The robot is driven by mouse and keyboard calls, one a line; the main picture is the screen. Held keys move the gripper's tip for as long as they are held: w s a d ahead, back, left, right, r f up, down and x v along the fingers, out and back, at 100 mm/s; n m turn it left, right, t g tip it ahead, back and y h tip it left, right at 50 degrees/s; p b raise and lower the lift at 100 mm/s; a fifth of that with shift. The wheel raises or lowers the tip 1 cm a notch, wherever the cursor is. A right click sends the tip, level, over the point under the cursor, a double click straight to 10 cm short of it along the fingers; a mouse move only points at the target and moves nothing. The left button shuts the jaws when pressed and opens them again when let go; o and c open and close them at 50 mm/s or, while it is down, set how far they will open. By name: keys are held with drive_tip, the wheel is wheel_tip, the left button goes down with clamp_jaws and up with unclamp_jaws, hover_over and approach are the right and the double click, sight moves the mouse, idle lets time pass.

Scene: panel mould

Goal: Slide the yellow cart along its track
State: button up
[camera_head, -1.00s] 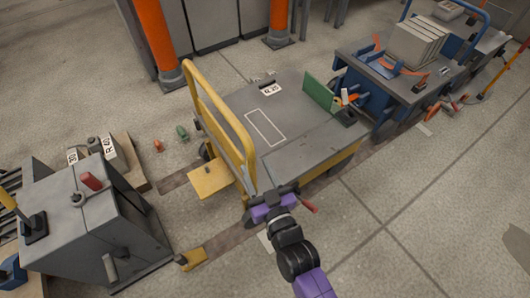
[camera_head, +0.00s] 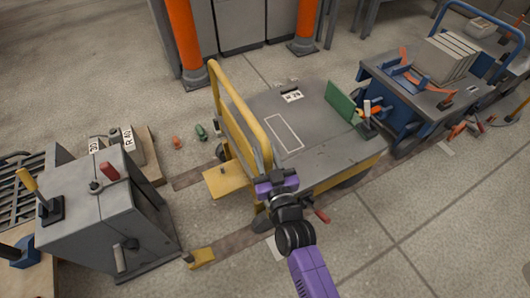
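The yellow cart (camera_head: 326,151) has a grey deck, a tall yellow push handle (camera_head: 238,115) at its left end and a yellow step plate (camera_head: 228,180) below it. It stands on the floor track (camera_head: 238,241), a pair of dark strips. My purple and black gripper (camera_head: 272,182) is at the near post of the handle, low down, overlapping it in the picture. Its fingers are too small and partly hidden, so I cannot tell whether they are closed around the post or only beside it.
A yellow stop (camera_head: 200,258) sits at the near strip's left end. A grey lever cabinet (camera_head: 105,215) stands left. A blue cart (camera_head: 420,90) stands beyond the yellow cart's right end. Orange posts (camera_head: 180,45) stand behind. The floor at front right is clear.

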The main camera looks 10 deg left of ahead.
clamp_jaws()
idle(1.2)
